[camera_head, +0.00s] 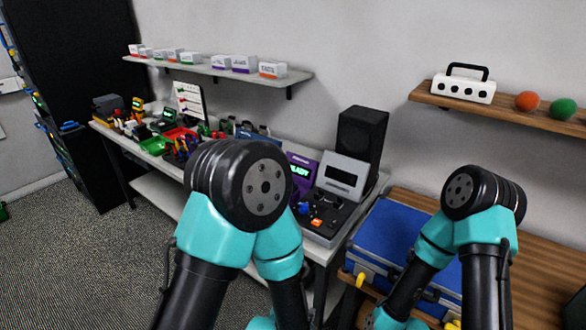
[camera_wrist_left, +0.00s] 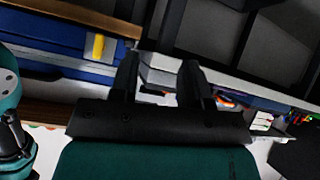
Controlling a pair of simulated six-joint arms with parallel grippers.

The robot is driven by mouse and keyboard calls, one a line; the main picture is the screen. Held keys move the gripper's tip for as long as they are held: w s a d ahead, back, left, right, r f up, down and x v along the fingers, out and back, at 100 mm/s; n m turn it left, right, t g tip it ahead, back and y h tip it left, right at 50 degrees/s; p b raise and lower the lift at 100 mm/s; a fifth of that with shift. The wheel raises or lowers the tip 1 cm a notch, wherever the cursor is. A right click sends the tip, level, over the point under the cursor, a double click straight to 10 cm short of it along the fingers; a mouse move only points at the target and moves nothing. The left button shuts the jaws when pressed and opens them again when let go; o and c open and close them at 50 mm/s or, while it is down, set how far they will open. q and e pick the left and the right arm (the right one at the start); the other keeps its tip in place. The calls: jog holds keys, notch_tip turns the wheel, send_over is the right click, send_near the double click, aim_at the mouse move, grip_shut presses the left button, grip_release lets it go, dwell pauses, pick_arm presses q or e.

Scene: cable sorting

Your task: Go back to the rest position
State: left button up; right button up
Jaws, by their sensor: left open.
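In the left wrist view my left gripper (camera_wrist_left: 160,68) shows two black fingers standing apart. Nothing is clamped between them; a pale grey shape shows in the gap behind. In the head view both of my teal and black arms are folded up in the foreground. My left arm's links cover the middle of the bench, and my right arm's links stand before the right-hand table. Neither gripper shows in the head view, and the right gripper is hidden.
A cluttered bench (camera_head: 325,258) holds a grey device (camera_head: 342,175), a black speaker (camera_head: 361,135) and a green bin (camera_head: 155,146). A blue case (camera_head: 390,235) lies on the wooden table (camera_head: 545,262) at the right. Wall shelves (camera_head: 215,70) (camera_head: 500,112) hang above.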

pick_arm(q)
jog(key=s+a+f+n+g, duration=0.2)
jog(key=a+f, duration=0.3)
jog(key=a, duration=0.3)
jog(key=s+a+f+n+g+y, duration=0.1)
jog(key=s+a+f+n+g, duration=0.1)
jog(key=a+f, duration=0.3)
jog(key=s+a+f+n+g, duration=0.2)
jog(key=a+f+g, duration=0.2)
jog(key=a, duration=0.8)
jog(key=shift+f+n+y, duration=0.3)
jog(key=shift+f+y, duration=0.1)
jog(key=shift+f, duration=0.1)
jog(key=shift+d, duration=0.15)
